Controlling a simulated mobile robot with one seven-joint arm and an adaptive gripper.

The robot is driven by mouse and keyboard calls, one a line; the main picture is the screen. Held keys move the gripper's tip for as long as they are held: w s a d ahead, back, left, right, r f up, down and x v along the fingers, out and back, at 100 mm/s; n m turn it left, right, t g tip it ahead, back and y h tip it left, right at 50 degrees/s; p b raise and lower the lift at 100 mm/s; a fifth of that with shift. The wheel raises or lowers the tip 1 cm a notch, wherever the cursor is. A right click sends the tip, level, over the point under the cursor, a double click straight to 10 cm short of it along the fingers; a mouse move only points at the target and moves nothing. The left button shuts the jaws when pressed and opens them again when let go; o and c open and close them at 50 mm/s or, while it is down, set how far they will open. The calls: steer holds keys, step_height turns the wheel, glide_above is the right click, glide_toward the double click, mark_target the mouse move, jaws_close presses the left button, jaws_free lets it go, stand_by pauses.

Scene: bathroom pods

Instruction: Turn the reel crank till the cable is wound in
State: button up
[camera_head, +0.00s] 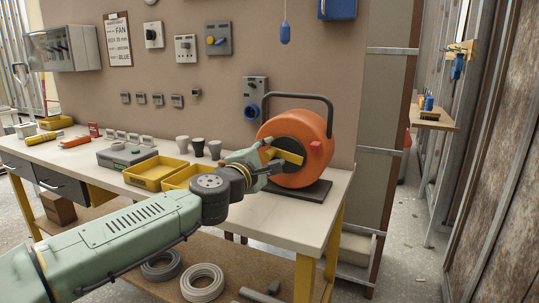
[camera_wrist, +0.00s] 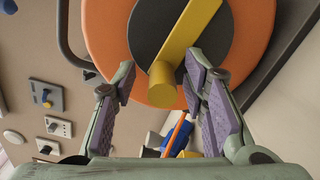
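The orange cable reel (camera_head: 318,150) stands on a dark base at the right end of the workbench, with a grey carry handle over it. Its yellow crank arm (camera_head: 288,155) crosses the dark hub, and in the wrist view the crank arm (camera_wrist: 188,35) ends in a round yellow knob (camera_wrist: 162,84) facing me. My gripper (camera_head: 268,162) is at the reel's front. In the wrist view its fingers (camera_wrist: 160,76) are open, one on each side of the knob, with visible gaps. I cannot make out the wound cable for certain.
Yellow bins (camera_head: 155,171) and dark cups (camera_head: 198,146) stand on the bench left of my gripper. In the wrist view an orange strip (camera_wrist: 178,132) shows below the knob. Open floor (camera_head: 400,240) lies right of the bench.

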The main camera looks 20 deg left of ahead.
steer(key=s, duration=0.7)
steer(key=shift+s+a, duration=0.1)
steer(key=shift+s, duration=0.1)
steer(key=shift+r, duration=0.1)
